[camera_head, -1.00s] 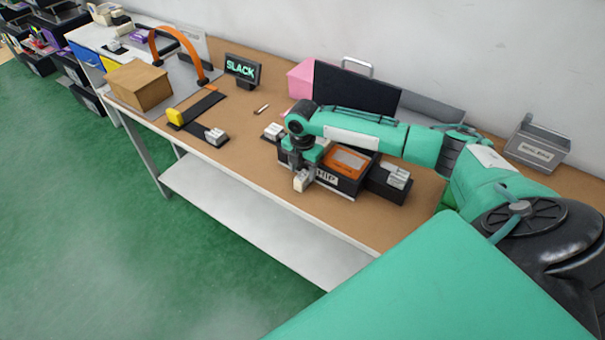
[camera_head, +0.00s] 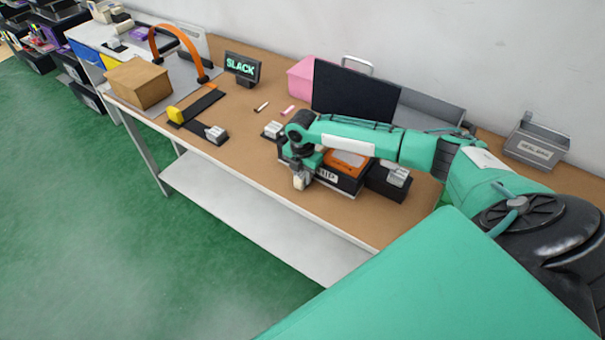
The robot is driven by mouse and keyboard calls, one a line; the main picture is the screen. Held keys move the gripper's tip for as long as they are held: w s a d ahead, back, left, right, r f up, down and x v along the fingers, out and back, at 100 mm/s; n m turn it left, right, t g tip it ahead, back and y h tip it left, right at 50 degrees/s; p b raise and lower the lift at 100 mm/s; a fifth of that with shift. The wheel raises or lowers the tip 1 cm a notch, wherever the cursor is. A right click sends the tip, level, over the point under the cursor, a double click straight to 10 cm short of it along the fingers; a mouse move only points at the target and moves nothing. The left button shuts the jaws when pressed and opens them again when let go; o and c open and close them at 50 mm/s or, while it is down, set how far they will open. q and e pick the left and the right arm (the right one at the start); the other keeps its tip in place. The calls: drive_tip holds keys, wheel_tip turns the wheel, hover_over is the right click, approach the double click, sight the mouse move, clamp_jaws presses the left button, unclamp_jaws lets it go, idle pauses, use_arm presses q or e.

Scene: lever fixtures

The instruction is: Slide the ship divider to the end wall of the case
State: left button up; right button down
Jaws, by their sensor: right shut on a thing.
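The black case (camera_head: 348,183) with a white label ending in "HIP" sits on the brown bench top, right of the middle. An orange panel (camera_head: 345,160) shows inside it behind my arm. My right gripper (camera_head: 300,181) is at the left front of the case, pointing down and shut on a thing. What it holds is mostly hidden by the gripper and wrist, so I cannot tell the divider apart. The left part of the case is covered by my right arm. My left gripper is not in view.
Black blocks with pale grey tops stand right (camera_head: 396,174) and left (camera_head: 272,130) of the case. A dark monitor (camera_head: 355,95) and pink box (camera_head: 301,76) stand behind. A "SLACK" sign (camera_head: 242,68), cardboard box (camera_head: 138,82) and yellow-ended slide fixture (camera_head: 200,108) are further left.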

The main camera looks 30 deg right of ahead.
drive_tip(key=w+a+b, duration=0.1)
drive_tip(key=w, duration=0.2)
drive_tip(key=w+a+b, duration=0.1)
drive_tip(key=w, duration=0.2)
drive_tip(key=w+a, duration=0.1)
drive_tip(key=w, duration=0.2)
drive_tip(key=shift+w+a+b, duration=0.1)
drive_tip(key=shift+a+b, duration=0.3)
drive_tip(key=shift+w+a, duration=0.1)
drive_tip(key=shift+w, duration=0.1)
drive_tip(key=shift+r, duration=0.2)
drive_tip(key=c, duration=1.3)
unclamp_jaws()
drive_tip(key=shift+w, duration=0.1)
drive_tip(key=shift+o, duration=1.1)
drive_tip(key=shift+w+f, duration=0.1)
drive_tip(key=shift+f, duration=0.05)
